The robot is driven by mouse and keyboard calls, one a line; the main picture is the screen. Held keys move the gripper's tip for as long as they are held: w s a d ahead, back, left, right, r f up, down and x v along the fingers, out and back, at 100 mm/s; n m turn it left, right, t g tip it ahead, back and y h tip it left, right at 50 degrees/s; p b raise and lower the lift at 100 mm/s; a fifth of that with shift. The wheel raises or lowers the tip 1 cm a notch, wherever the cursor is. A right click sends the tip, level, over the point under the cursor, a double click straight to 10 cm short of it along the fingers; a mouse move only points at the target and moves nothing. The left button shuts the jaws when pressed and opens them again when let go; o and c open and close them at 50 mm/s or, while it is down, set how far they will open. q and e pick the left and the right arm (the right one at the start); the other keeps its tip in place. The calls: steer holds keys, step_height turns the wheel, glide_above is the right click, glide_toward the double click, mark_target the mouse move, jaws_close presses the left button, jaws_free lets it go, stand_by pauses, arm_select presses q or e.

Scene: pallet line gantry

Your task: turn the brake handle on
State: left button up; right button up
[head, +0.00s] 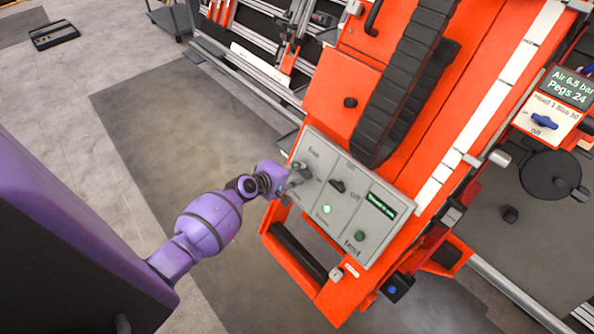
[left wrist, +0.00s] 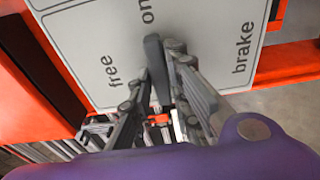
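The brake handle (left wrist: 154,62) is a dark grey lever on a light grey control panel (head: 345,222). In the left wrist view it stands between the printed words "free" on the left and "brake" on the right, pointing at neither. My left gripper (left wrist: 157,68) has one finger on each side of the handle, and both fingertips look to be against it. In the head view my left gripper (head: 296,177) is at the panel's left edge and partly hides the handle. My right gripper is not in view.
The panel also has a black on/off switch (head: 337,186), a lit green lamp (head: 326,210), a small screen (head: 382,205) and a green test button (head: 360,236). A black cable chain (head: 400,85) runs above on the orange gantry. A blue knob (head: 544,122) is at the right.

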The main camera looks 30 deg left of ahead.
arm_select(q)
steer(key=shift+o, duration=1.3)
steer(key=v, duration=1.2)
